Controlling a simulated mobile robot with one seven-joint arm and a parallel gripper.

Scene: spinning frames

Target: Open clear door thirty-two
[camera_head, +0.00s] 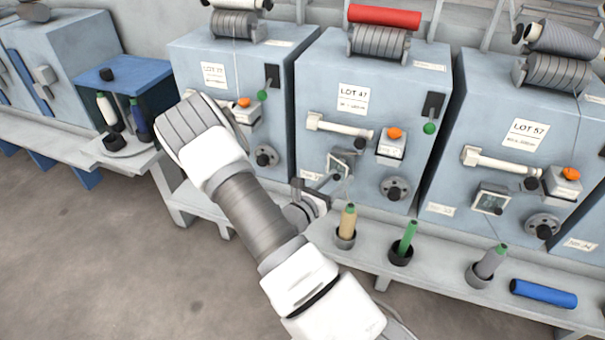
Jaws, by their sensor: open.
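The middle spinning machine (310,80) carries a "LOT 47" card. A small plate (311,175) low on its front is too small to read surely. Beside the plate is a small framed clear door (340,165), partly covered at its lower edge by my gripper. I cannot tell whether it is fully shut. My gripper (315,184) is dark and open, just in front of and below this door, with nothing seen between its fingers. Whether a finger touches the door is unclear. My arm hides part of the left machine.
The right machine (515,125) has a similar clear door (489,200).

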